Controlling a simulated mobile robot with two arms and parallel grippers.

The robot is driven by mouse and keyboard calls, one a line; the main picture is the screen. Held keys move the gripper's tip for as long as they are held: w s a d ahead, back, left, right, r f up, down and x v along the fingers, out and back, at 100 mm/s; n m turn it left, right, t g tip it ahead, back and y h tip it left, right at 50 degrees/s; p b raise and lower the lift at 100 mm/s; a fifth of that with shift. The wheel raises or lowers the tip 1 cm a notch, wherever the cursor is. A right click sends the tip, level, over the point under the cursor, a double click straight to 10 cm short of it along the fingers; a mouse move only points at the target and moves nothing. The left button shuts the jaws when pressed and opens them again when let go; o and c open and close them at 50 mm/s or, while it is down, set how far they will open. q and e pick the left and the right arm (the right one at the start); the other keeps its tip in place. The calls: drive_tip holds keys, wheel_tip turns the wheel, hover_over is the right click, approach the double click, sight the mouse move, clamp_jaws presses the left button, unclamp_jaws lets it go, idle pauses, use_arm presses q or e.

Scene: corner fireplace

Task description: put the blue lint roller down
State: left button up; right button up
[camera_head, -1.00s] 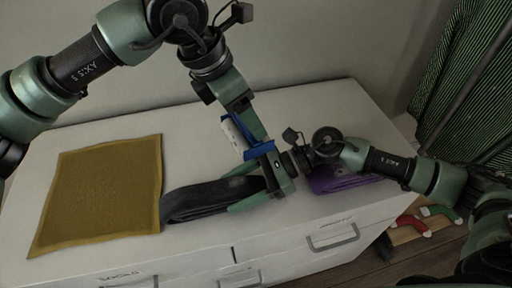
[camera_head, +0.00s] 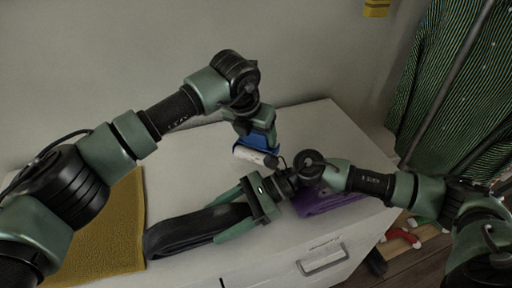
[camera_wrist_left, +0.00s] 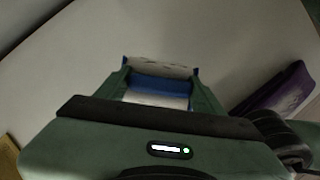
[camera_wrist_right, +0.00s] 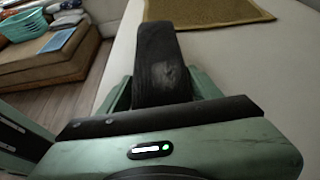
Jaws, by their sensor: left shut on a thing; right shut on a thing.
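The blue lint roller (camera_head: 252,154) has a white roll and a blue body. My left gripper (camera_head: 258,140) is shut on it over the back part of the white dresser top; the left wrist view shows the lint roller (camera_wrist_left: 158,88) between the fingers. I cannot tell whether it touches the surface. My right gripper (camera_head: 232,212) is shut on a folded black cloth (camera_head: 180,236) at the dresser's front; this cloth also shows in the right wrist view (camera_wrist_right: 160,65).
The white dresser top (camera_head: 305,130) is clear at the back right. A mustard cloth (camera_head: 115,235) lies at the left. Green striped fabric (camera_head: 450,90) hangs at the right.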

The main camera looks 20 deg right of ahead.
sight(254, 143)
use_arm(q)
drive_tip(key=shift+f, duration=1.95)
drive_tip(key=shift+f, duration=0.1)
drive_tip(key=o, duration=1.2)
drive_tip(key=v, duration=1.2)
drive_tip(key=shift+s, duration=0.1)
